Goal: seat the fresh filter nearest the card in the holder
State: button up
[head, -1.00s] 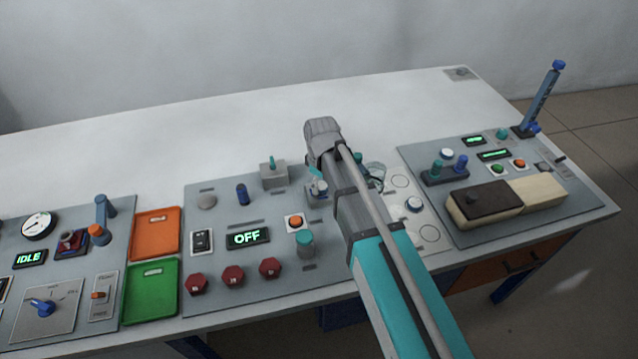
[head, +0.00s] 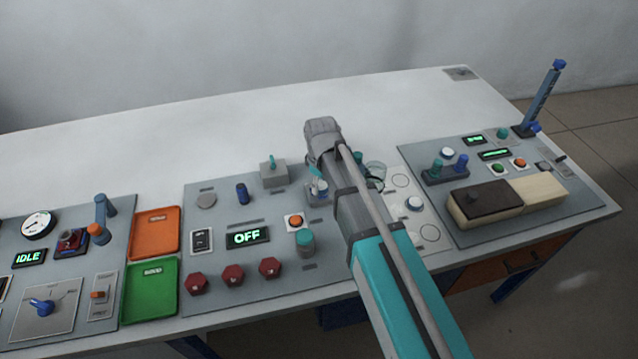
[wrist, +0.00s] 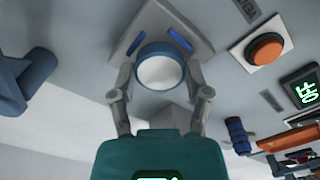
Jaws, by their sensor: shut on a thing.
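My gripper (wrist: 160,82) is shut on a round filter (wrist: 160,73) with a white face and a blue rim. In the wrist view the filter lies over a grey block with two blue bars (wrist: 178,38), which looks like the holder. Whether it is fully seated I cannot tell. In the head view the holder (head: 318,199) is left of my arm, with something white and blue at it; my wrist hides part of this spot. A white card with printed circles (head: 430,233) lies right of my arm, with a round white-topped, blue-sided piece (head: 414,204) on it.
An orange button (head: 295,222), a teal-topped knob (head: 306,240) and an OFF display (head: 248,238) are close left of my arm. A clear cup (head: 377,171) stands just right of it. Orange (head: 155,236) and green (head: 151,288) trays lie further left. The back of the table is clear.

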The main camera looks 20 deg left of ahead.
aim_at(321, 185)
jog(key=shift+f, duration=0.25)
dwell(0.4)
dwell(0.6)
jog(key=o, duration=1.1)
jog(key=shift+r, duration=0.15)
jog(key=shift+w+r+p, duration=0.1)
jog(key=shift+r+p, duration=3.2)
jog(key=shift+r, duration=0.1)
